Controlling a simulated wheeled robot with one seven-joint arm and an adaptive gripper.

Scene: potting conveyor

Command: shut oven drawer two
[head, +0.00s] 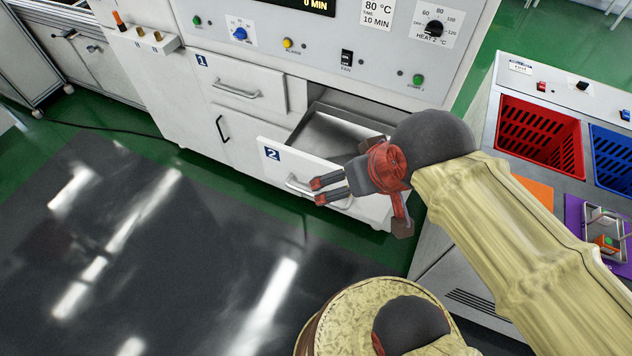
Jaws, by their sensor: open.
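Oven drawer two (277,153) is the white drawer with a blue "2" label, low on the white oven cabinet. It is pulled out, and its empty-looking grey metal inside (335,137) shows behind the front panel. Its bar handle (298,186) is on the front. My gripper (322,190) is open, with its red-tipped fingers in front of the drawer front, over the handle in the picture. I cannot tell whether the fingers touch the handle. My gripper and arm hide the right part of the drawer.
Closed drawer one (247,92) is above drawer two. The oven panel (330,45) has knobs and buttons. At right, a bench holds a red crate (540,137), a blue crate (612,160) and a small metal tray (606,222). The dark glossy floor (170,260) at left is clear.

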